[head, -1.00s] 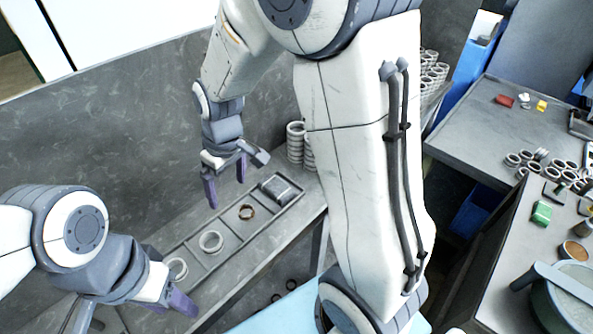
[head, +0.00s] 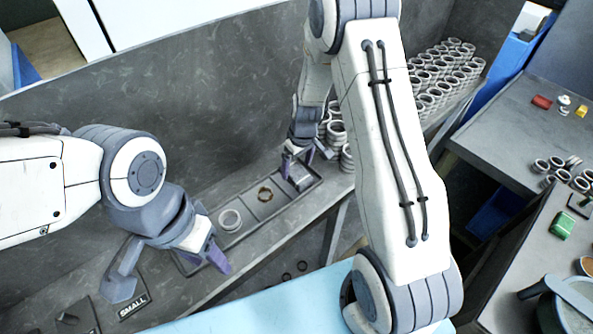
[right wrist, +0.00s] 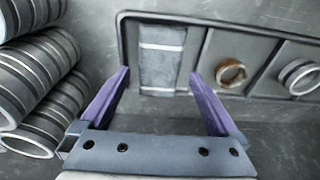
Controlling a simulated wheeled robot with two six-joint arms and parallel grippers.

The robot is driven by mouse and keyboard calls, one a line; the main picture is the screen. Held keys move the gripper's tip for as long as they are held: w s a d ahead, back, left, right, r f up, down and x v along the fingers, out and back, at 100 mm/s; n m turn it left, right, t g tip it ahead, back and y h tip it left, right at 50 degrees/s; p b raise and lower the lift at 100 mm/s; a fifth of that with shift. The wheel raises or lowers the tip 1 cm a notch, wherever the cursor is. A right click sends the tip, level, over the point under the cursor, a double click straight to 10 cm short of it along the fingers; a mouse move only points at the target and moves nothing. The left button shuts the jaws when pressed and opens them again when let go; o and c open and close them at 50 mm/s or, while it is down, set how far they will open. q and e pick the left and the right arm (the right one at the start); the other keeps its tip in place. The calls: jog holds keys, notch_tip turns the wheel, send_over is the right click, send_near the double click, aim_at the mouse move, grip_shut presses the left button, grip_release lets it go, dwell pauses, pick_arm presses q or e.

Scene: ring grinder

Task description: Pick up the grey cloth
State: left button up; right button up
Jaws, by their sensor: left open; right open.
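The grey cloth (right wrist: 162,62) is a folded dark grey bundle with two lighter bands. It lies in the end compartment of a sectioned tray (right wrist: 203,47). In the head view the cloth (head: 302,180) is at the tray's far right end, partly behind my right gripper (head: 297,160). In the right wrist view my right gripper (right wrist: 162,92) is open, its purple fingers on either side of the cloth's near end, with nothing held. Whether they touch it I cannot tell. My left gripper (head: 172,275) is open and empty near the tray's left end.
A brown ring (right wrist: 230,72) and a grey ring (right wrist: 299,76) lie in the neighbouring compartments. Stacks of grey rings (right wrist: 40,85) stand close beside the right gripper. A plate marked SMALL (head: 133,305) lies near the left gripper. A side bench (head: 500,130) stands at right.

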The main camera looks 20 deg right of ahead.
jog(key=shift+w+f, duration=0.2)
jog(key=shift+f, duration=1.05)
jog(key=c, duration=1.3)
jog(key=shift+o, duration=0.2)
jog(key=shift+r, duration=0.45)
jog(key=r+b, duration=0.1)
jog(key=r, duration=0.2)
jog(key=shift+s+d+r+b, duration=0.1)
jog(key=shift+d+r+b, duration=0.15)
jog(key=shift+b, duration=0.15)
jog(key=s+d+r+b, duration=0.3)
jog(key=s+d+r, duration=0.3)
jog(key=s+d, duration=0.1)
jog(key=shift+s+d+r, duration=0.2)
jog(key=shift+s+r, duration=0.15)
jog(key=shift+s, duration=0.35)
